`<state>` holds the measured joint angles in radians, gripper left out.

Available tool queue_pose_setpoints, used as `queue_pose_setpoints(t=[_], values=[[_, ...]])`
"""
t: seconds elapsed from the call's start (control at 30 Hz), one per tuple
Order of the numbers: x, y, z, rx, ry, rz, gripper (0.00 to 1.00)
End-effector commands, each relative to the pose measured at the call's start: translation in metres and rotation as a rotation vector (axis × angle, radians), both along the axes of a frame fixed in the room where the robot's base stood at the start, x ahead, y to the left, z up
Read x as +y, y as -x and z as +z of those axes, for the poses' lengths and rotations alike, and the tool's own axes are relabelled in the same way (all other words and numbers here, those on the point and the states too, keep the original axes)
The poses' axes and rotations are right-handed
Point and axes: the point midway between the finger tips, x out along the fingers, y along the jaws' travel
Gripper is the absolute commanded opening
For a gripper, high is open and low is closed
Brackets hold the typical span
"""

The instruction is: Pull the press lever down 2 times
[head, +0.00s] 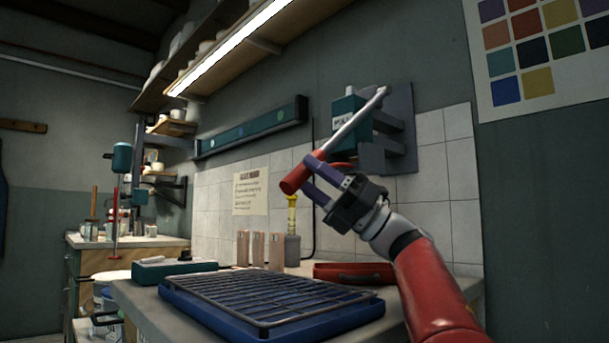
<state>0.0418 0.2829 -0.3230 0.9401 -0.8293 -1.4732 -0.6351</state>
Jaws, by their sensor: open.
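The press (350,125) is a teal body on a grey bracket fixed to the wall, at the right of the head view. Its lever (345,129) is a pale metal bar sloping from upper right down to lower left, with a red handle (294,179) at its lower end. My gripper (312,178) is open, with its purple fingers at the red handle, close to where it joins the bar. I cannot tell whether the fingers touch the handle. Part of the press behind the lever and fingers is hidden.
A blue tray with a black wire rack (262,296) lies on the bench below my gripper. Several pinkish blocks (258,248), a yellow-topped bottle (292,215), a red tray (355,272) and a teal box (173,269) stand behind it. A shelf hangs above left.

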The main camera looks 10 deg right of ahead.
Motion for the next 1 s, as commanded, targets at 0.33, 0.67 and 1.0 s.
queue_pose_setpoints(t=[0.33, 0.67, 1.0], values=[[-0.042, 0.007, -0.033, 0.001, 0.000, -0.001, 0.47], [-0.047, 0.008, -0.036, 0.000, 0.001, 0.000, 0.47], [-0.084, -0.002, 0.028, 0.078, -0.313, -0.063, 0.49]])
